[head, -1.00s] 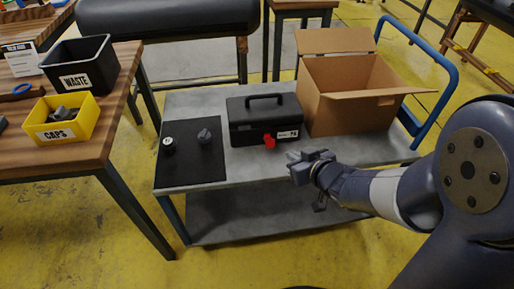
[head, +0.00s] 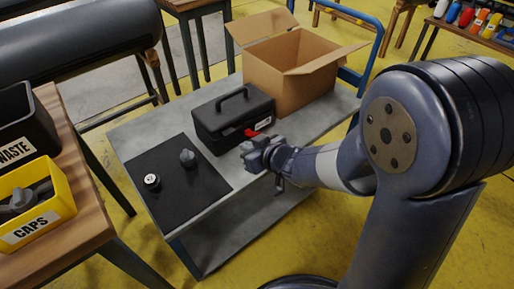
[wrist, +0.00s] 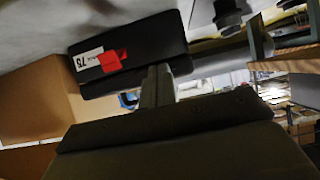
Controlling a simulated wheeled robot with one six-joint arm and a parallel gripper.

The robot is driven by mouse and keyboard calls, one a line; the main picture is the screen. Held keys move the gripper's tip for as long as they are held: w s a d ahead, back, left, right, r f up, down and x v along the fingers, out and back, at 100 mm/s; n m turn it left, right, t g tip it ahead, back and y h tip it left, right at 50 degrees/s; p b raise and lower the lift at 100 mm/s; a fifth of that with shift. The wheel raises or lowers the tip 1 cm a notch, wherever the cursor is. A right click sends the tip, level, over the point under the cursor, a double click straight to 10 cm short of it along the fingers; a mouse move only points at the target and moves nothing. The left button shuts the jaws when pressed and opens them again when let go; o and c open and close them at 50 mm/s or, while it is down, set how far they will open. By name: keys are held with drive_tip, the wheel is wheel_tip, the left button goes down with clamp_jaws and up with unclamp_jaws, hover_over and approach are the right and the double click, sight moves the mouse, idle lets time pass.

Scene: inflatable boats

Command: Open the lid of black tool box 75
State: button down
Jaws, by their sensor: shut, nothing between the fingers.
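The black tool box (head: 222,128) stands on the grey cart with its lid down and its carry handle (head: 232,93) on top. A red latch (head: 251,132) and a white label (head: 264,123) are on its front. In the wrist view the box (wrist: 150,42) appears upside down, with the red latch (wrist: 110,62) beside the label reading 75 (wrist: 86,59). My gripper (head: 247,150) is shut and empty in front of the box, near the latch. Its fingers (wrist: 158,84) show close to the box front in the wrist view; whether they touch it I cannot tell.
An open cardboard box (head: 290,75) stands right behind the tool box on the cart (head: 125,128). A black mat (head: 170,190) with two small knob-like parts lies to the left. A wooden table (head: 85,195) with a yellow CAPS bin (head: 50,212) and a black WASTE bin (head: 30,125) is at left.

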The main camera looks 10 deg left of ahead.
sight(226, 128)
drive_tip(key=x, duration=0.3)
drive_tip(key=b+x, duration=0.1)
drive_tip(key=x, duration=0.1)
drive_tip(key=shift+a+r, duration=0.15)
drive_tip(key=shift+r, duration=0.1)
drive_tip(key=shift+w+a+p, duration=0.3)
drive_tip(key=shift+w+a, duration=0.4)
drive_tip(key=shift+a, duration=0.1)
wheel_tip(226, 128, up, 3)
drive_tip(key=p, duration=0.3)
drive_tip(key=shift+r+p, duration=0.15)
drive_tip(key=shift+p, duration=0.15)
drive_tip(key=shift+w, duration=0.1)
drive_tip(key=shift+w+a+r+p, duration=0.1)
drive_tip(key=shift+a+r+p, duration=0.05)
drive_tip(key=shift+r+p, duration=0.45)
drive_tip(key=shift+w+a+r+p, duration=0.1)
drive_tip(key=shift+a+r+p, duration=0.05)
drive_tip(key=shift+r+p, duration=0.4)
drive_tip(key=shift+a+r+p, duration=0.1)
drive_tip(key=shift+r+p, duration=0.1)
drive_tip(key=shift+p, duration=0.15)
